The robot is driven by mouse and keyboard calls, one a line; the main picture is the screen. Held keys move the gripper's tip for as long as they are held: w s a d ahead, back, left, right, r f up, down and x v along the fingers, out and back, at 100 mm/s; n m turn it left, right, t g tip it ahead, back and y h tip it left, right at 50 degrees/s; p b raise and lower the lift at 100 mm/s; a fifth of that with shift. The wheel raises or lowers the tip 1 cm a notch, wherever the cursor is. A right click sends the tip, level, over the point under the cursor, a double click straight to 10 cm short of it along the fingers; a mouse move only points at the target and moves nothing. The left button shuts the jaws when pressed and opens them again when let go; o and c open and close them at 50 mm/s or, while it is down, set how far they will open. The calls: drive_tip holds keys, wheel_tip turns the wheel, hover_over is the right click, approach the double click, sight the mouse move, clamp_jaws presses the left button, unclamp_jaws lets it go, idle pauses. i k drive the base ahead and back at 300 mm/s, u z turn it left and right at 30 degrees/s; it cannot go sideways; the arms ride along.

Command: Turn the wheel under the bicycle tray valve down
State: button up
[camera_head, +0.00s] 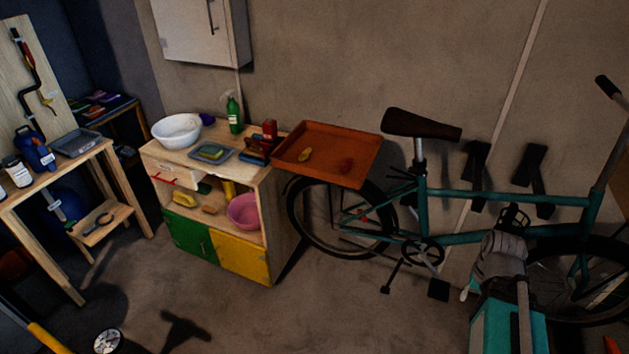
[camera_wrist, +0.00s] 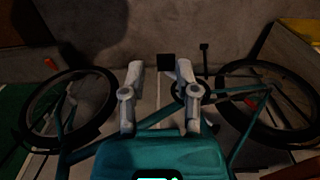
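A teal bicycle (camera_head: 480,235) stands along the wall. An orange-brown tray (camera_head: 330,135) is over its rear wheel (camera_head: 291,222), hiding the wheel's top part. The rear wheel also shows at the right of the wrist view (camera_wrist: 222,112). A small red spot (camera_head: 362,219) is among its spokes; I cannot tell whether it is the valve. My gripper (camera_wrist: 159,68) has its two grey fingers apart with nothing between them. In the head view, my gripper (camera_head: 503,245) is in front of the bicycle's right half, away from the rear wheel.
A wooden cabinet (camera_head: 289,205) with green and yellow doors stands left of the rear wheel. A saddle (camera_head: 422,123) and a black pedal (camera_head: 438,290) stick out from the bicycle. The floor (camera_head: 300,315) in front of the rear wheel looks clear. A workbench (camera_head: 75,158) is far left.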

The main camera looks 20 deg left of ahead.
sight(387, 222)
drive_tip(key=k, duration=0.65)
drive_tip(key=u, duration=0.1)
drive_tip(key=i, duration=0.5)
drive_tip(key=u, duration=0.5)
drive_tip(key=i, duration=1.15)
drive_tip(key=u, duration=0.1)
